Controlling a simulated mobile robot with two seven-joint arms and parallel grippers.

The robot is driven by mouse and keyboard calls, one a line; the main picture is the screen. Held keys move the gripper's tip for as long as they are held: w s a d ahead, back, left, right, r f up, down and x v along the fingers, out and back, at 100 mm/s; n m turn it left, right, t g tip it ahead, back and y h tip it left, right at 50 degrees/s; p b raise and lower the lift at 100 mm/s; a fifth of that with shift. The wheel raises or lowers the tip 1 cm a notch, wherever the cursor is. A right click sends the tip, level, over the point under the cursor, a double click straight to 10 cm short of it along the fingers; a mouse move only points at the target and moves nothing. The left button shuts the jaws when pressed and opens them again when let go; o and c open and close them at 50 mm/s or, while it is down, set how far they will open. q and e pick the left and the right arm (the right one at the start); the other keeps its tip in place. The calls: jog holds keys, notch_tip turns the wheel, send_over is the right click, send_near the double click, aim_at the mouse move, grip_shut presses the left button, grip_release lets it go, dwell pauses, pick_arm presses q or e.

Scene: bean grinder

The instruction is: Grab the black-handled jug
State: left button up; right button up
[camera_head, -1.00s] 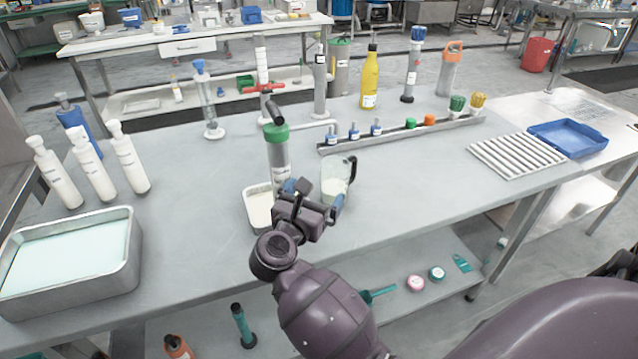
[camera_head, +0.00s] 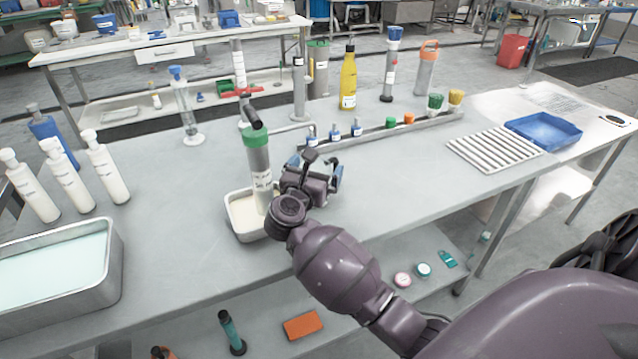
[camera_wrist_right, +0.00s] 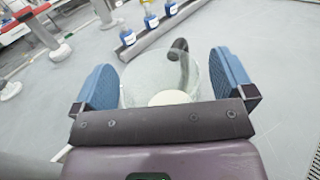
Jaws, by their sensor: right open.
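The clear jug (camera_wrist_right: 140,82) with a black handle shows in the right wrist view, with some pale content at its bottom. Its dark curved handle (camera_wrist_right: 181,50) is on its far side, slightly right of centre. My right gripper (camera_head: 315,166) is open, and its blue fingers lie on either side of the jug in the wrist view (camera_wrist_right: 162,72). I cannot tell whether either finger touches the glass. In the head view the right gripper hides most or all of the jug. My left gripper is not in view.
A green-topped grinder (camera_head: 258,160) stands in a pale-filled tray (camera_head: 238,225), close left of the right gripper. Behind is a rail (camera_head: 400,134) with small blue-capped bottles and caps. A rack of white rods (camera_head: 494,152) lies to the right. The tabletop between is clear.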

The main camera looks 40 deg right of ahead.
jog(key=c, duration=1)
